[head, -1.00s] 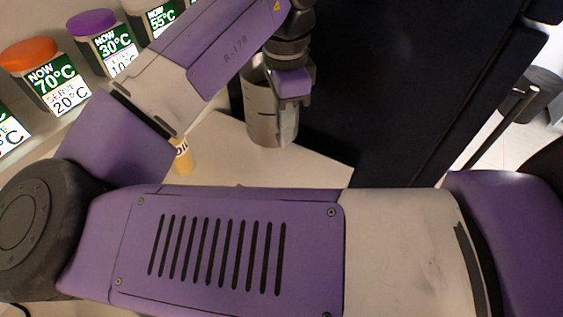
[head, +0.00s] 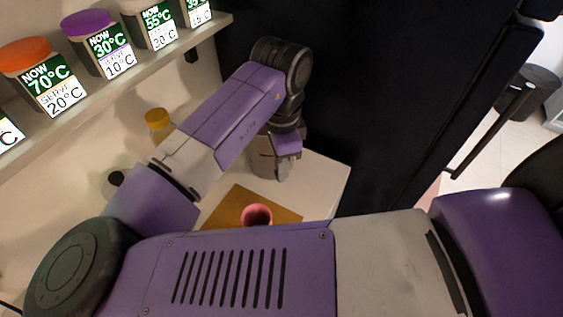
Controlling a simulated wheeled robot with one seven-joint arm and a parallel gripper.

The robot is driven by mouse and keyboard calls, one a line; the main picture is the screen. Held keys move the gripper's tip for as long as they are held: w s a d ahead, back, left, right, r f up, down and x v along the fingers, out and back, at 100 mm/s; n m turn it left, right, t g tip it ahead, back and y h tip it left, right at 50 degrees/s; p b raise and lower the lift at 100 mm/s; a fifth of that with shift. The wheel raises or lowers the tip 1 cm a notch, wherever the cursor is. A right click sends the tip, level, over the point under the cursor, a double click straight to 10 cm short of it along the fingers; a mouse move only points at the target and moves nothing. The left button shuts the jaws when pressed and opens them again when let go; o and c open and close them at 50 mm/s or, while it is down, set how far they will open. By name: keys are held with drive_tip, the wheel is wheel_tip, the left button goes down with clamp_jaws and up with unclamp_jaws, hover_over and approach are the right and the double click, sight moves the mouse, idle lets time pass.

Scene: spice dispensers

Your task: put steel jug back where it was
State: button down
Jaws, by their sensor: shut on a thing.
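The steel jug (head: 263,160) is a grey metal cylinder in the middle of the head view, over the far part of the white counter. My gripper (head: 283,170) is shut on the jug at its right side. The jug looks upright. My wrist covers its top, so its rim and inside are hidden. I cannot tell whether its base touches the counter.
A brown mat (head: 225,206) lies nearer on the white counter (head: 325,180), with a pink cup (head: 257,214) on it. A yellow-capped bottle (head: 157,120) stands left of my forearm. A shelf (head: 150,70) of labelled dispensers runs along the left. A dark panel (head: 380,90) stands behind.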

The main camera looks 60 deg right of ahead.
drive_tip(key=shift+f, duration=0.1)
drive_tip(key=c, duration=1.4)
unclamp_jaws()
drive_tip(key=shift+o, duration=0.2)
wheel_tip(320, 180, up, 12)
drive_tip(key=shift+r, duration=0.15)
